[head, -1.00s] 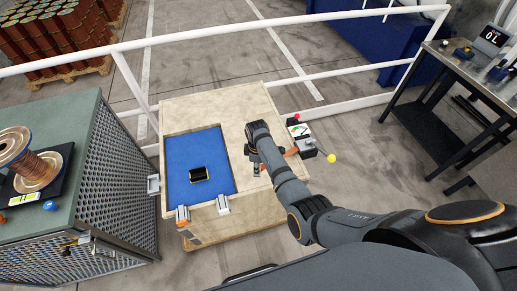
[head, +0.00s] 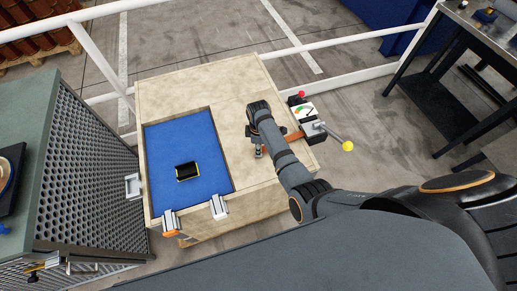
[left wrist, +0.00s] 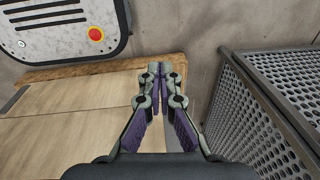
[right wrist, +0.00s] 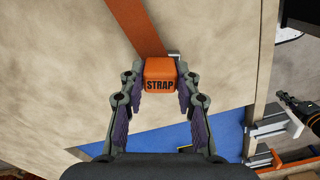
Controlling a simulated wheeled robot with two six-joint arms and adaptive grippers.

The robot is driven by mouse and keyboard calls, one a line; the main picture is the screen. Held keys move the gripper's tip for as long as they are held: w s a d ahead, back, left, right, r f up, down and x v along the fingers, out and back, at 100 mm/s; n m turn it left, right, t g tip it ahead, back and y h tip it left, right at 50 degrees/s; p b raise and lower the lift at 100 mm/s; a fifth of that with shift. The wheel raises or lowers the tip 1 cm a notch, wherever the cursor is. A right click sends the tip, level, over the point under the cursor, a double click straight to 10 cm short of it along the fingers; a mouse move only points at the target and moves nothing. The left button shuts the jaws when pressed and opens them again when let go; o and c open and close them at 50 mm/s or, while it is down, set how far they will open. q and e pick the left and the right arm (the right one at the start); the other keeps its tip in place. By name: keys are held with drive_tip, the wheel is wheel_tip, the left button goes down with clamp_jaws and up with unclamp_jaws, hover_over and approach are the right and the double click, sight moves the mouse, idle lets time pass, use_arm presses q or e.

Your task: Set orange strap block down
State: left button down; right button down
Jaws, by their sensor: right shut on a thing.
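The orange strap block (right wrist: 160,76), marked STRAP, is between the fingertips of my right gripper (right wrist: 160,78), which is shut on it. An orange strap (right wrist: 138,28) lies behind the block over the pale wooden top; it also shows in the head view (head: 294,136). In the head view my right gripper (head: 259,152) is at the wooden table (head: 235,100), right of the blue recess. The block is hidden there, and I cannot tell whether it touches the top. My left gripper (left wrist: 160,72) is shut and empty in the left wrist view, outside the head view.
A black box with yellow edges (head: 187,171) lies in the blue recess (head: 190,135). Metal clips (head: 218,207) sit on the table's front edge. A gauge box (head: 303,112) and a yellow-knobbed lever (head: 347,146) are at the right side. A perforated cabinet (head: 85,170) stands left.

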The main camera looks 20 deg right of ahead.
drive_tip(key=shift+s+r, duration=0.1)
drive_tip(key=shift+r, duration=0.05)
drive_tip(key=shift+s, duration=0.1)
drive_tip(key=c, duration=1.3)
unclamp_jaws()
drive_tip(key=shift+f, duration=0.2)
drive_tip(key=o, duration=0.3)
drive_tip(key=shift+r, duration=0.25)
use_arm(q)
wheel_tip(320, 180, up, 11)
drive_tip(key=p, duration=1.1)
drive_tip(key=shift+r+p, duration=0.2)
drive_tip(key=shift+p, duration=0.1)
use_arm(e)
wheel_tip(320, 180, up, 12)
